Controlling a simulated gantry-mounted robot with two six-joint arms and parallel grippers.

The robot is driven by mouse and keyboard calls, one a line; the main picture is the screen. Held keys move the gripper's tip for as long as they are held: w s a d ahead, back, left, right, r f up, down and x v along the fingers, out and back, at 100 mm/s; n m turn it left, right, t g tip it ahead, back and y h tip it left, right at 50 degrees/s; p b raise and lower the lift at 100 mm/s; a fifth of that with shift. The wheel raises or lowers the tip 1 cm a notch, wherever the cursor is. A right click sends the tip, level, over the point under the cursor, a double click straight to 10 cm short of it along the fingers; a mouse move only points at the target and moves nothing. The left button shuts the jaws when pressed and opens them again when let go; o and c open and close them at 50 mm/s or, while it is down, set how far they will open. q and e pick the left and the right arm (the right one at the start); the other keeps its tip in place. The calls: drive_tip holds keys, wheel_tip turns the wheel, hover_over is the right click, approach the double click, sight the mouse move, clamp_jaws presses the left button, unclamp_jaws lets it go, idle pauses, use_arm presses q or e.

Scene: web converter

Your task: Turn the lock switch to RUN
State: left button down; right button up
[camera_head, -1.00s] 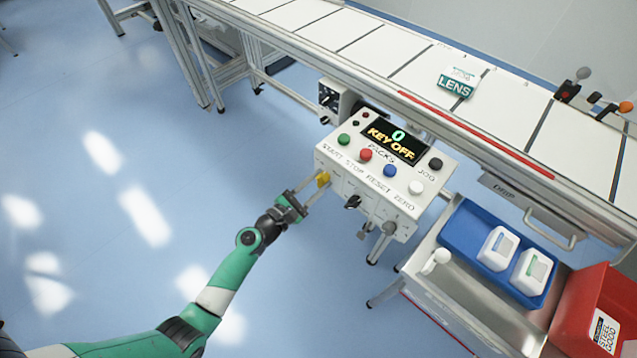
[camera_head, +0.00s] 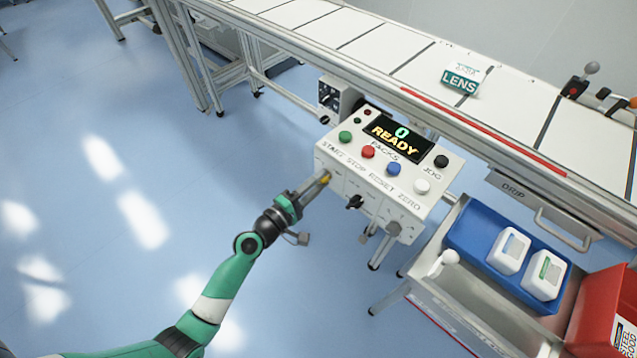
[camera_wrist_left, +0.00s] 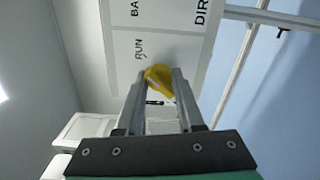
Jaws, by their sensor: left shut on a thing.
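The lock switch is a yellow knob (camera_wrist_left: 158,80) on the front face of the white control box (camera_head: 340,158); it also shows in the head view (camera_head: 325,179). My left gripper (camera_head: 322,181) is shut on the knob, with one finger on each side of it in the wrist view (camera_wrist_left: 160,85). A RUN label (camera_wrist_left: 140,49) is printed beside the knob. The box's display (camera_head: 397,136) reads "0 READY". My right gripper is not in view.
Green (camera_head: 345,137), red (camera_head: 368,152), blue (camera_head: 393,169) and white (camera_head: 422,187) buttons line the box top. A black knob (camera_head: 355,202) sits on the front face. A blue tray (camera_head: 462,232) and red bin (camera_head: 603,305) stand at right. Open floor lies left.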

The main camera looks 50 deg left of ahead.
use_arm(q)
drive_tip(key=shift+r+m+b, duration=0.25)
drive_tip(key=shift+m+b, duration=0.05)
drive_tip(key=shift+m, duration=0.7)
drive_tip(key=c, duration=0.9)
unclamp_jaws()
drive_tip(key=o, duration=0.4)
drive_tip(key=shift+d+f, duration=0.1)
drive_tip(key=shift+f, duration=0.05)
